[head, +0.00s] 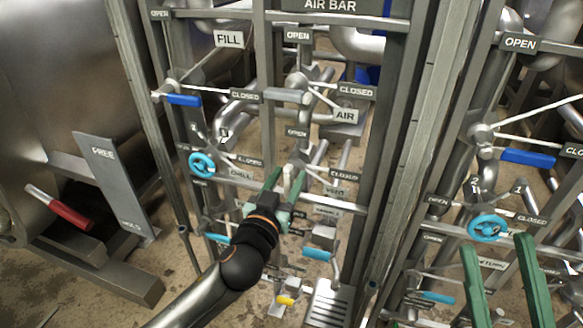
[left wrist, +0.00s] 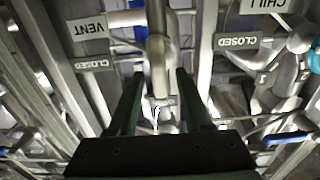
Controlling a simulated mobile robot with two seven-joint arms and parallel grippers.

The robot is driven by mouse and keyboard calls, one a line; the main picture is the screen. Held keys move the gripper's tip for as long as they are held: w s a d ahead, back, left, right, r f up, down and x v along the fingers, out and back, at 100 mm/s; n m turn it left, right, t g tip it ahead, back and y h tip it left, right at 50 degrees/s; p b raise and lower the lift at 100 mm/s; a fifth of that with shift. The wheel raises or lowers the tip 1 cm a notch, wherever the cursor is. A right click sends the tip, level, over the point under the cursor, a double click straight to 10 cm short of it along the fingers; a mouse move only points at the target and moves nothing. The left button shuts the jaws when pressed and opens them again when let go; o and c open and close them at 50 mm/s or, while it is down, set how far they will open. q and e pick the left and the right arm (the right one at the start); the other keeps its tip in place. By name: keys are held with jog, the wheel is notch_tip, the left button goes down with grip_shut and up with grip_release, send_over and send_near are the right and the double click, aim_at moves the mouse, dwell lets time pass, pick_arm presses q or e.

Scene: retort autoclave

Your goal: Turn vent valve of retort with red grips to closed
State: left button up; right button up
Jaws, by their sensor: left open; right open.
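The vent valve's pale handle (head: 287,178) sits on the pipe rack in the middle of the head view, left of a small VENT sign (head: 335,190). My left gripper (head: 284,182) is open, with its green fingers on either side of this handle. In the left wrist view the grey handle (left wrist: 158,65) stands between the two open fingers (left wrist: 158,85); I cannot tell whether they touch it. The VENT sign (left wrist: 88,29) appears upside down there. My right gripper (head: 499,245) is open and empty at lower right. A red grip (head: 70,213) shows at the left retort.
Blue levers (head: 183,100), a turquoise wheel (head: 201,165) and several pipes crowd the rack around my left gripper. Frame posts (head: 405,150) stand to its right. Another turquoise wheel (head: 487,228) is above my right gripper. A grey FREE/HELD plate (head: 112,185) stands at left.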

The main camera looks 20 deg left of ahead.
pick_arm(q)
jog(key=shift+w, duration=0.25)
grip_shut()
dwell(0.3)
